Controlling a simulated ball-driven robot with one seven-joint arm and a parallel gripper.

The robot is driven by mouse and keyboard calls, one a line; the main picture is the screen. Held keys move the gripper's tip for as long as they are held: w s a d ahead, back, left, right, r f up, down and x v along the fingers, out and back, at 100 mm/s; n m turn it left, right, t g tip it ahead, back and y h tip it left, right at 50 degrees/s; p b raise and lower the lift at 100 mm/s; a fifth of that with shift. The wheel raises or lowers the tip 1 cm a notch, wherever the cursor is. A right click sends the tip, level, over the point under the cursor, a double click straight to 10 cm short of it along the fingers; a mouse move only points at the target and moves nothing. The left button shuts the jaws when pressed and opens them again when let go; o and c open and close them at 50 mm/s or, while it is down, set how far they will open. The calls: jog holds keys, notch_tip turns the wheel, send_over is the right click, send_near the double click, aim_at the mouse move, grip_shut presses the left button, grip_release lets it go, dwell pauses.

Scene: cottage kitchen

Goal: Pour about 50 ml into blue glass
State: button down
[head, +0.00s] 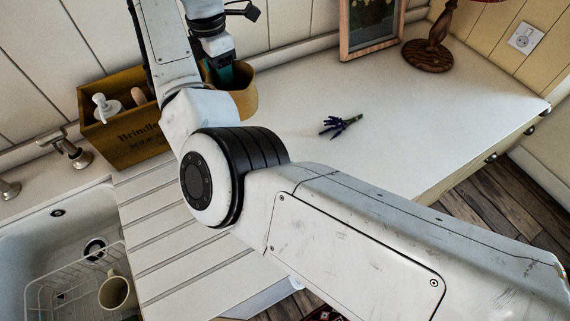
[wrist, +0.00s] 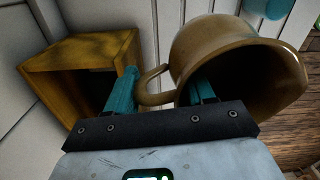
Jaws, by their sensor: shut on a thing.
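A tan-brown jug (wrist: 220,45) fills the right of the wrist view, its wide mouth turned to the right and its inside dark; I cannot see any liquid. In the head view the jug (head: 245,97) is partly hidden behind my arm, over the back of the counter. My gripper (wrist: 164,82), with teal fingers, is shut on the jug's handle; in the head view the gripper (head: 222,76) is partly covered. A teal-blue thing (wrist: 268,7), perhaps the blue glass, is cut off at the wrist view's top edge. No blue glass shows clearly in the head view.
A wooden crate (head: 128,139) with bottles stands left of the jug. A lavender sprig (head: 340,124) lies on the clear white counter (head: 400,115). A picture frame (head: 371,30) and lamp base (head: 427,54) stand behind. A sink (head: 30,242) with a mug (head: 116,292) is lower left.

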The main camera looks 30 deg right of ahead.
aim_at(246, 100)
jog(key=s+a+f+n+p, duration=0.1)
jog(key=s+a+f+n, duration=0.1)
jog(key=a+f, duration=0.1)
jog(key=s+a+f+n, duration=0.2)
jog(key=a+f+n, duration=0.1)
jog(key=f, duration=0.3)
jog(key=s+a+f+n+p, duration=0.1)
jog(key=s+a+f+n, duration=0.1)
jog(key=f, duration=0.3)
jog(key=shift+a+f+n+p, duration=0.2)
jog(key=shift+a+n+p, duration=0.1)
jog(key=shift+a, duration=0.15)
jog(key=shift+s+r, duration=0.1)
jog(key=shift+s+d+r+t+y+p, duration=0.3)
jog(key=shift+r+t+y+p, duration=0.1)
jog(key=shift+r, duration=0.15)
jog(key=shift+s+d+r+t+y+p, duration=0.3)
jog(key=shift+r+t+y, duration=0.1)
jog(key=shift+r, duration=0.1)
jog(key=s+d+r+t+y+b, duration=0.1)
jog(key=s+d+r+t+y, duration=0.3)
jog(key=r, duration=0.2)
jog(key=shift+r+t+y, duration=0.15)
jog(key=shift+t+y, duration=0.15)
